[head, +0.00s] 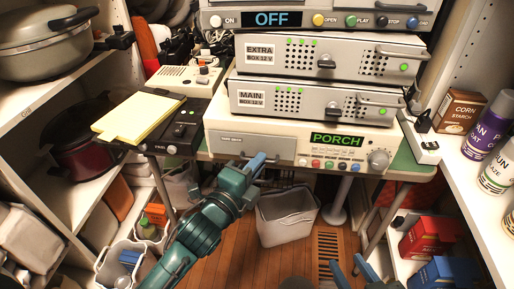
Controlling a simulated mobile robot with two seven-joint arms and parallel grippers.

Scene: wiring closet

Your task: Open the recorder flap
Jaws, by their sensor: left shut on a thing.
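The recorder (340,168) is the wide cream unit with a green PORCH display, at the bottom of the stack of devices. Its flap (228,146) is the grey panel on the left of its front, and it looks upright and flush with the front. My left gripper (259,160) is shut at the flap's lower middle, on what seems to be its handle, which the fingers hide. My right gripper (350,270) is at the bottom edge, low in front of the recorder, its two blue fingers apart with nothing seen between them.
The MAIN box (315,112) and EXTRA box (350,73) are stacked on the recorder. A yellow notepad (135,117) and black device (182,128) lie to the left. A grey bin (285,215) stands on the floor below. Shelves flank both sides.

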